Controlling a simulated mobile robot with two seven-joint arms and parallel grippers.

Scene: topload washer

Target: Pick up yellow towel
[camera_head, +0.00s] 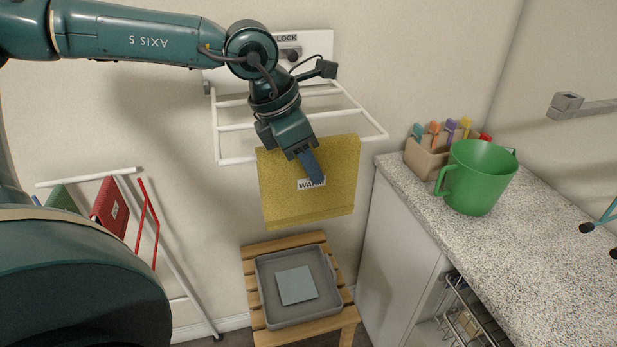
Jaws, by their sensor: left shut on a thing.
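The yellow towel (335,200) hangs folded over the front bar of a white wall rack (235,128). It has a white label that reads "WARM", partly hidden by my fingers. My left gripper (312,172) reaches down from above, its fingers at the towel's front near the label, and is shut on the towel. The towel still lies against the rack's front bar. My right gripper is not in view.
A wooden stool (262,335) below carries a grey tray (270,312) with a pale blue cloth (297,285). A speckled counter (530,240) at right holds a green bucket (475,180) and a peg holder (425,160). A drying rack (90,178) with a red cloth (110,207) stands at left.

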